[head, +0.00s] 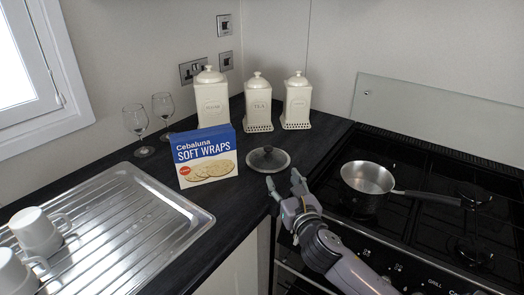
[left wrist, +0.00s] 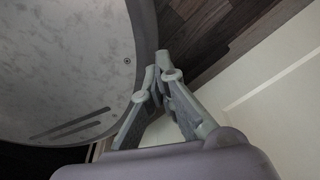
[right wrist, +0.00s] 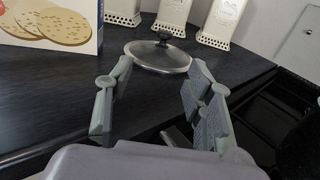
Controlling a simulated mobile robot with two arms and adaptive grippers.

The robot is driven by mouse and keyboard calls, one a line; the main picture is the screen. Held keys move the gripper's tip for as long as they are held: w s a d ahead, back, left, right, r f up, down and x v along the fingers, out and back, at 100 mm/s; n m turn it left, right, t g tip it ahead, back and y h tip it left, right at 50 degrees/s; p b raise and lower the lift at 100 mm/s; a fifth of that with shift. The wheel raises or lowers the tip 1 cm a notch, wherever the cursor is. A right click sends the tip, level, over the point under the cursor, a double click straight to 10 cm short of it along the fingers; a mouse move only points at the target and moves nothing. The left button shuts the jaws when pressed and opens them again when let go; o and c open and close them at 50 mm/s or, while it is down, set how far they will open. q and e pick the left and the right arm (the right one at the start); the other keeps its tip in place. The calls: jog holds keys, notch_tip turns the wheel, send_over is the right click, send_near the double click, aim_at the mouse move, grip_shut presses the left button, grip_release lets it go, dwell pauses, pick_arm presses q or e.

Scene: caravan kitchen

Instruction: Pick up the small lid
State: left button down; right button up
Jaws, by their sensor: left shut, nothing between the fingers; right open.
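The small lid (head: 268,159) is round with a dark knob and a metal rim. It lies on the dark worktop between the wraps box and the hob. It also shows in the right wrist view (right wrist: 158,56), beyond my fingertips. My right gripper (head: 284,184) is open and empty at the worktop's front edge, just in front of the lid and apart from it. Its two fingers show spread in the right wrist view (right wrist: 157,75). My left gripper (left wrist: 158,72) is shut and empty, low down near the floor, and is outside the head view.
A Soft Wraps box (head: 206,157) stands left of the lid. Three cream canisters (head: 257,103) stand behind it. A saucepan (head: 367,178) sits on the hob (head: 420,225) to the right. Wine glasses (head: 136,122), a metal drainer (head: 130,215) and white mugs (head: 37,231) are left.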

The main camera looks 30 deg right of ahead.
jog(key=shift+w+d+r, duration=0.1)
jog(key=shift+w+r, duration=0.15)
jog(key=shift+r, duration=0.05)
send_near(268, 147)
jog(key=x, duration=0.3)
jog(key=shift+w+a+p, duration=0.1)
jog(key=shift+a+p, duration=0.15)
jog(key=shift+p, duration=0.1)
jog(key=shift+x, duration=0.9)
jog(key=x, duration=0.4)
jog(key=shift+d, duration=0.35)
jog(key=shift+w+d, duration=0.1)
jog(key=shift+w, duration=0.35)
pick_arm(q)
jog(key=s, duration=0.2)
jog(key=s+r, duration=0.1)
jog(key=shift+s+a, duration=0.25)
jog(key=shift+s, duration=0.1)
pick_arm(e)
jog(key=shift+c, duration=0.5)
